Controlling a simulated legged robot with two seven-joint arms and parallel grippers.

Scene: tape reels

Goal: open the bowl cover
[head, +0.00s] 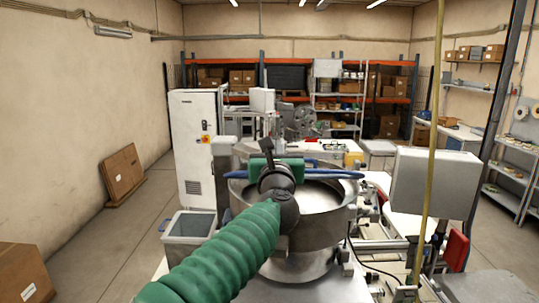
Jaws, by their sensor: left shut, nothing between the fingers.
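A round metal bowl (322,229) stands in front of me on a metal machine. A blue bar or edge (335,173) runs across its far side, partly behind my gripper. A grey surface (318,197) shows within the rim; I cannot tell whether it is the cover or the bowl's inside. My left arm in a green ribbed sleeve reaches in from below and hides the bowl's left front. My left gripper (267,150) is shut and empty over the far left part of the bowl, near a green part (290,163). I cannot tell whether it touches anything. My right gripper is out of view.
A grey box-shaped panel (435,182) stands right of the bowl, with a thin yellow pole (430,130) before it. A white cabinet (196,145) and loaded shelves (340,100) stand behind. The left floor is mostly clear.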

